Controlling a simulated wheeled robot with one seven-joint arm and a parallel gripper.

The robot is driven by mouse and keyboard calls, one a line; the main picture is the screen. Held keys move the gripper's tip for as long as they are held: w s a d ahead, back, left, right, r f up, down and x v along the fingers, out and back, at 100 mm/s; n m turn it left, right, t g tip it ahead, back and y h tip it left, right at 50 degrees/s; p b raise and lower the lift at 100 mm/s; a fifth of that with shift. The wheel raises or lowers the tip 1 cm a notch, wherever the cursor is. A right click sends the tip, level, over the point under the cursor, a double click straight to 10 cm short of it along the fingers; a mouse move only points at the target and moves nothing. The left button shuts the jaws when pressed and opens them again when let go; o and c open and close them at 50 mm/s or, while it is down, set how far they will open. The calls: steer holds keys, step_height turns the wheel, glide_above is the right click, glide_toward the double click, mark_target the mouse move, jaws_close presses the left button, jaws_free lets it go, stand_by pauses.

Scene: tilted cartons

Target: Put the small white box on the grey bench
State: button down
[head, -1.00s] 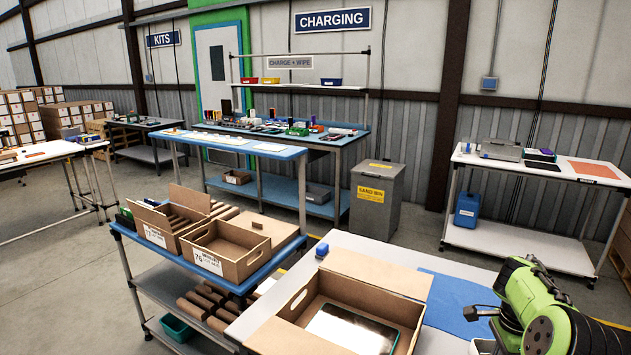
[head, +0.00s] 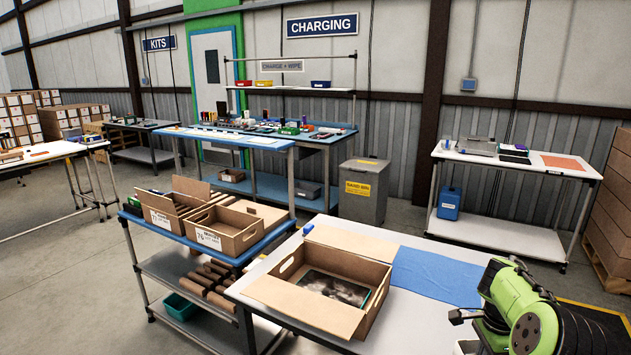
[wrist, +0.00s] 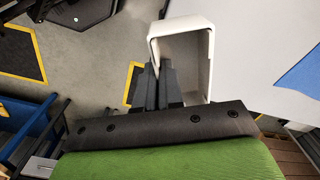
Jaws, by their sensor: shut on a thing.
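The small white box (wrist: 183,52) is in the wrist view, an open, hollow box with its opening facing the camera. My gripper (wrist: 157,68) has its dark fingers shut on the box's lower left wall. The box is held above the floor, beside the edge of a light grey bench top (wrist: 255,50). That bench (head: 412,317) stands in front of me in the head view.
An open carton (head: 375,274) with a dark flat device inside and a blue mat (head: 435,275) lie on the near bench. A blue-topped cart (head: 235,262) with cartons stands left. A pale bench (head: 515,162) stands back right. Floor is clear between them.

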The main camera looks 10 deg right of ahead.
steer(key=w+a+n, duration=0.1)
steer(key=w+a+f, duration=0.1)
steer(key=shift+w+a+f+n, duration=0.15)
steer(key=shift+a+f+n, duration=0.15)
steer(key=shift+a+n, duration=0.1)
steer(key=a+f+n+p, duration=0.1)
steer(key=a+f+n, duration=0.2)
steer(key=a+n, duration=0.3)
steer(key=a+f+n+p, duration=0.1)
steer(key=a+f+n, duration=0.2)
steer(key=a, duration=1)
steer(key=a+f+n+p, duration=0.2)
steer(key=a+f+n, duration=0.1)
steer(key=a+n, duration=0.6)
steer(key=shift+a+f, duration=0.3)
steer(key=shift+a, duration=0.05)
steer(key=shift+a+n, duration=0.1)
steer(key=shift+n, duration=0.2)
